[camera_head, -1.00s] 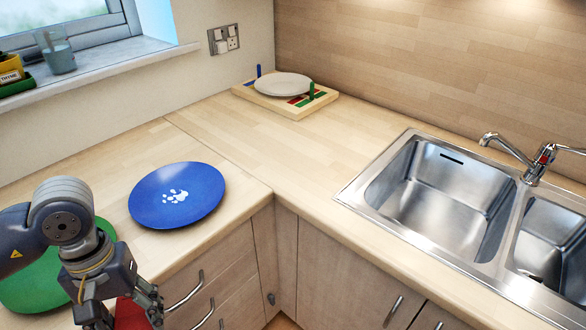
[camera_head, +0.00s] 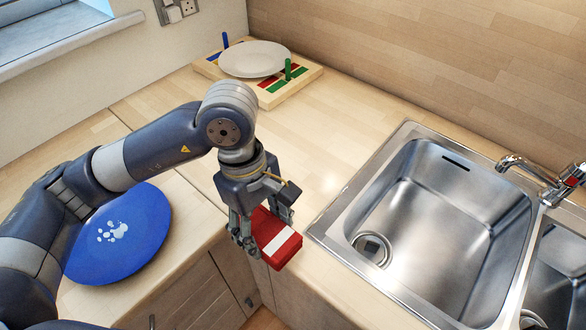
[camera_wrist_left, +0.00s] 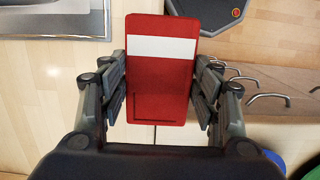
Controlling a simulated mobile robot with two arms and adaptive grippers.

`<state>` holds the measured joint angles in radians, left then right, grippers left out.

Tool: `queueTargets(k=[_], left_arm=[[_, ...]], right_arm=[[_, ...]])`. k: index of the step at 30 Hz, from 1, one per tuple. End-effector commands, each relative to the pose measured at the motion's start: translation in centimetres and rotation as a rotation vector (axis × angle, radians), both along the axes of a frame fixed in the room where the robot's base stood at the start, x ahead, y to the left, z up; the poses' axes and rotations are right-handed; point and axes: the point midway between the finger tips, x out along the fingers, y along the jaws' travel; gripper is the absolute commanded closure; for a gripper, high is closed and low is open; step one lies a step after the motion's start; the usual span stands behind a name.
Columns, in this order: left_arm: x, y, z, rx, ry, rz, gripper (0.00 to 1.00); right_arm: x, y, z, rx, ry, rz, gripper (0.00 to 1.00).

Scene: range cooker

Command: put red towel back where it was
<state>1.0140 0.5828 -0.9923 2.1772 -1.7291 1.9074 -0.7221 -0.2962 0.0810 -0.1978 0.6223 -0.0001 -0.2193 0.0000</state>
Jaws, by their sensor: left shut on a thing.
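The red towel (camera_head: 277,241), folded into a block with a white stripe, is between the fingers of my left gripper (camera_head: 262,226) in the head view. The gripper is shut on it and holds it near the counter's front edge, left of the sink. In the left wrist view the towel (camera_wrist_left: 160,85) fills the space between the fingers (camera_wrist_left: 160,95), its white stripe toward the top of the picture. My right gripper is not in view.
The steel sink (camera_head: 440,215) with its tap (camera_head: 545,178) is at right. The counter between rack and sink is clear.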

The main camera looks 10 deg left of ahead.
Motion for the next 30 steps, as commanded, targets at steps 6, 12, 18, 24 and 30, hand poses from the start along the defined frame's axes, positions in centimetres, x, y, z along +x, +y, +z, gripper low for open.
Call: queueTargets(k=[6,12,18,24,30], left_arm=[[4.6,0.5,0.0,0.001,0.004,0.014,0.61],[9.2,1.0,-0.5,-0.001,0.004,0.012,0.61],[13.2,1.5,-0.9,0.0,0.003,0.01,0.61],[15.3,1.7,-1.3,-0.001,0.0,0.006,0.61],[15.4,1.8,-2.3,0.0,0.005,0.005,0.61]], right_arm=[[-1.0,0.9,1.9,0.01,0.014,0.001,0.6],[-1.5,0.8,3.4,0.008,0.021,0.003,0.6],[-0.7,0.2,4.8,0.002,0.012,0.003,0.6],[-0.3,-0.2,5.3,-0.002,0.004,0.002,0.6],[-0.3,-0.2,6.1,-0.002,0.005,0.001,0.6]])
